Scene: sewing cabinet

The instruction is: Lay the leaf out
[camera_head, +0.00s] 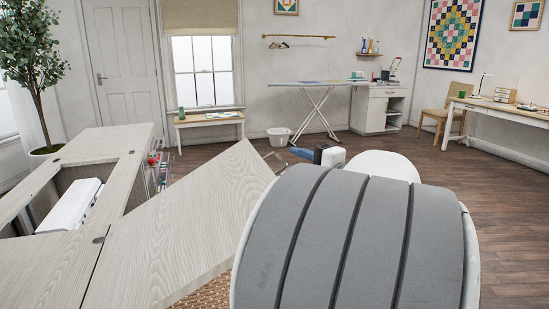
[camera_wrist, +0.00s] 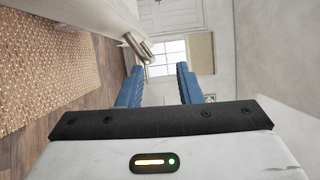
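The pale wood leaf (camera_head: 185,231) joins the cabinet top (camera_head: 45,265) along a seam with a small dark hinge (camera_head: 98,240). It extends to the right and slants upward from that seam; its near right part is hidden behind my arm. My gripper (camera_head: 309,154) is just beyond the leaf's far right end in the head view, partly hidden by my arm. In the wrist view my gripper (camera_wrist: 158,82) has its two blue fingers apart, with nothing visible between them. A pale edge with a rounded metallic-looking piece (camera_wrist: 138,48) lies past the fingertip on the left.
A white sewing machine (camera_head: 70,205) sits in the cabinet's well. Thread spools (camera_head: 157,160) are on the cabinet's far side. A woven rug (camera_head: 214,293) lies below the leaf. An ironing board (camera_head: 313,84) and a white bin (camera_head: 279,137) stand farther back. Wood floor is open at right.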

